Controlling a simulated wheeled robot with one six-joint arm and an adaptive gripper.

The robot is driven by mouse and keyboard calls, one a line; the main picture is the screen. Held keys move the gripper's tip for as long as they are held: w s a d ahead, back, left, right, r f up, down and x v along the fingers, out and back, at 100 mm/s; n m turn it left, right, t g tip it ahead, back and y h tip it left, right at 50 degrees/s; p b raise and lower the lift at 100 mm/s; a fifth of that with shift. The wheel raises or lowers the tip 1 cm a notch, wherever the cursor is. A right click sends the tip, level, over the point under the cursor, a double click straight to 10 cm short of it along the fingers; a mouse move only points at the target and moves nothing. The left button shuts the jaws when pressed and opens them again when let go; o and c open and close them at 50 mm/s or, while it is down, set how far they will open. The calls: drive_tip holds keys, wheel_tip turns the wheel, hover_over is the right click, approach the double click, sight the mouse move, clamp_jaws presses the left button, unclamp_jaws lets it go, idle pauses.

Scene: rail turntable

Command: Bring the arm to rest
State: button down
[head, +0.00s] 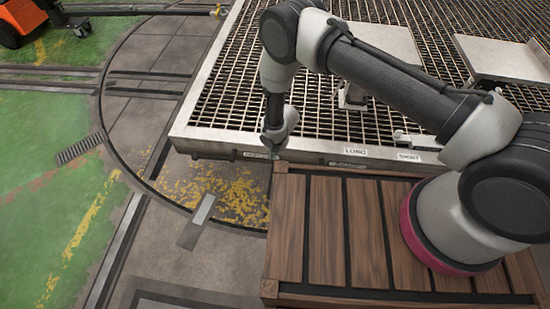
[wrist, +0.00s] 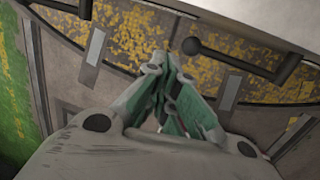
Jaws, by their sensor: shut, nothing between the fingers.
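My arm (head: 385,85) is raised from its base on the wooden slatted deck and reaches left, bent at the elbow, with the forearm hanging down. My gripper (head: 275,152) points down in the head view, close to the front edge of the metal grating table and near the left corner of the deck. In the wrist view my gripper (wrist: 163,64) has its green-padded fingers drawn together, with nothing seen held. The fingertips are small and partly hidden in the head view.
The grating table (head: 225,139) carries labels on its front rim and pale plates on top. A dark rod with a ball end (wrist: 191,46) shows just beyond the fingers. The wooden deck (head: 327,235) is bare at left. Floor with worn yellow paint (head: 215,190) is open below.

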drive_tip(key=shift+s+a+r, duration=0.1)
drive_tip(key=shift+r, duration=0.5)
